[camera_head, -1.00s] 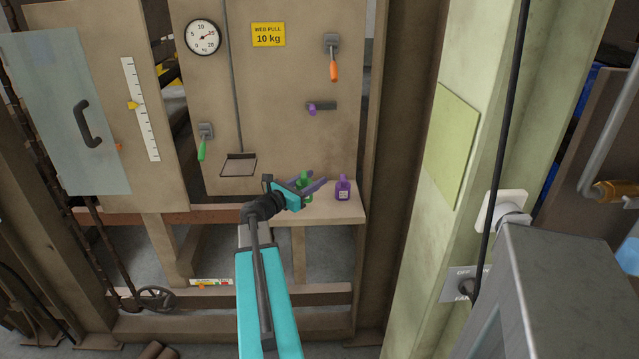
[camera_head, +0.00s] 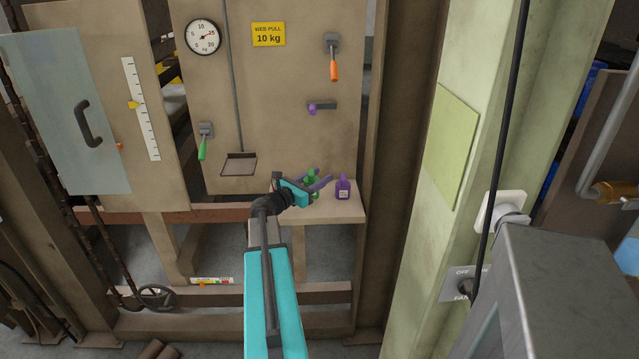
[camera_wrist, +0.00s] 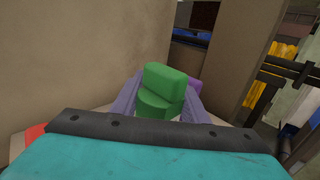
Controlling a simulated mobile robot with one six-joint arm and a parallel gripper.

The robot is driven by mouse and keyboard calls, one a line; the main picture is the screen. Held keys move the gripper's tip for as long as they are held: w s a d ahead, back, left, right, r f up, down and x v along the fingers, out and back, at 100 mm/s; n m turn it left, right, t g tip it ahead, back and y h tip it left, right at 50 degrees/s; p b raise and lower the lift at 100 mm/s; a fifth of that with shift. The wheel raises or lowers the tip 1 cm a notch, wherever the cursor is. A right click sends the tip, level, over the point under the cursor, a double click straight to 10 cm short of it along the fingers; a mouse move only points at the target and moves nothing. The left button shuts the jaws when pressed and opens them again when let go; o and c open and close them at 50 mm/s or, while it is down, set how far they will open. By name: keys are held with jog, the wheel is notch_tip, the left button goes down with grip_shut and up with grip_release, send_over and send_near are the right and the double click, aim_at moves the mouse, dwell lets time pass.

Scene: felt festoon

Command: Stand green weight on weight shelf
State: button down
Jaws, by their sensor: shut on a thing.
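The green weight (camera_head: 309,176) is between the fingers of my gripper (camera_head: 319,184), at the weight shelf (camera_head: 327,213). In the wrist view the green weight (camera_wrist: 160,92) fills the space between the two grey-purple fingers, and my gripper (camera_wrist: 163,100) is shut on it. The weight's lower part is hidden, so I cannot tell whether it touches the shelf. A purple weight (camera_head: 343,188) with a pale label stands upright on the shelf, just right of my gripper.
A hanging pan (camera_head: 239,164) is left of the shelf, below a dial reading kilograms (camera_head: 203,37). A green-handled lever (camera_head: 203,142), an orange-handled lever (camera_head: 333,63) and a purple peg (camera_head: 312,109) are on the upright panel. A post borders the shelf's right side.

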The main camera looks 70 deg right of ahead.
jog(key=shift+f, duration=1.15)
jog(key=shift+f, duration=0.15)
jog(key=c, duration=1.3)
grip_release()
jog(key=shift+c, duration=0.2)
jog(key=b+v, duration=0.1)
jog(key=v, duration=1)
jog(key=shift+a, duration=0.35)
jog(key=shift+w+a, duration=0.15)
jog(key=shift+a, duration=0.05)
